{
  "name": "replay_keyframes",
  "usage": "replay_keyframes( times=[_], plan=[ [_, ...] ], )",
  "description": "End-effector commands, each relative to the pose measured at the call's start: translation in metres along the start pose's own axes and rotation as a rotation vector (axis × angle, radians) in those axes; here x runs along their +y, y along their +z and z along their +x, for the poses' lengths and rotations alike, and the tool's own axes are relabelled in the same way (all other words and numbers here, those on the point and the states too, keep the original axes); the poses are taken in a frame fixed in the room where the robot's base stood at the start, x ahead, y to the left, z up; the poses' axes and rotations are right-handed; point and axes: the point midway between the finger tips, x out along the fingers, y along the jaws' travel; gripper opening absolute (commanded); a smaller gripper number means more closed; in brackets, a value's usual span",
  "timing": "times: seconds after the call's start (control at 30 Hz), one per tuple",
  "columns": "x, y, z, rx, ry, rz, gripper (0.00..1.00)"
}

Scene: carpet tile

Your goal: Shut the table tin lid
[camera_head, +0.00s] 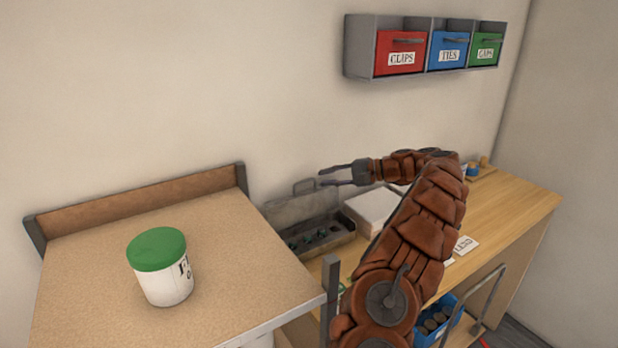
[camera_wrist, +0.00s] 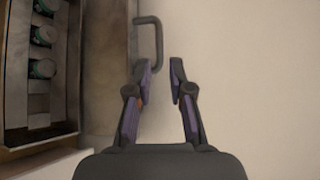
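The table tin (camera_head: 345,240) is a grey metal box on the wooden table, against the wall, with small dark green-topped items inside. Its lid (camera_head: 285,212) stands raised at the back, with a handle (camera_head: 303,184) on its upper edge. My gripper (camera_head: 325,177) is open and empty, pointing left near the handle. In the wrist view, the lid's edge (camera_wrist: 106,60) and its handle (camera_wrist: 155,35) lie just ahead of my open gripper (camera_wrist: 161,64). The left finger looks close to the handle; I cannot tell whether they touch. The tin's inside shows at the left (camera_wrist: 42,70).
A pale box (camera_head: 372,208) stands right of the tin, under my arm. A raised board (camera_head: 200,270) at the left carries a white tub with a green lid (camera_head: 158,250). A wall rack holds red (camera_head: 400,52), blue and green bins. A blue bin (camera_head: 437,318) sits below the table.

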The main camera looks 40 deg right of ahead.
Motion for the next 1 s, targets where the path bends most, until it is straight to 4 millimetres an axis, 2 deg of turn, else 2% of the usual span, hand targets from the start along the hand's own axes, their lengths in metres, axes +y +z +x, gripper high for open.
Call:
replay_keyframes(
  times=[0.33,0.5,0.77,0.93,1.0],
  plan=[
    [-0.001,-0.001,0.044,0.003,0.0,0.002,0.21],
    [-0.001,-0.001,0.051,0.005,0.0,0.0,0.21],
    [0.0,-0.001,0.052,0.004,0.0,0.0,0.21],
    [0.0,-0.001,0.052,0.004,0.0,0.0,0.03],
    [0.0,-0.001,0.052,0.004,0.0,0.0,0.0]
  ],
)
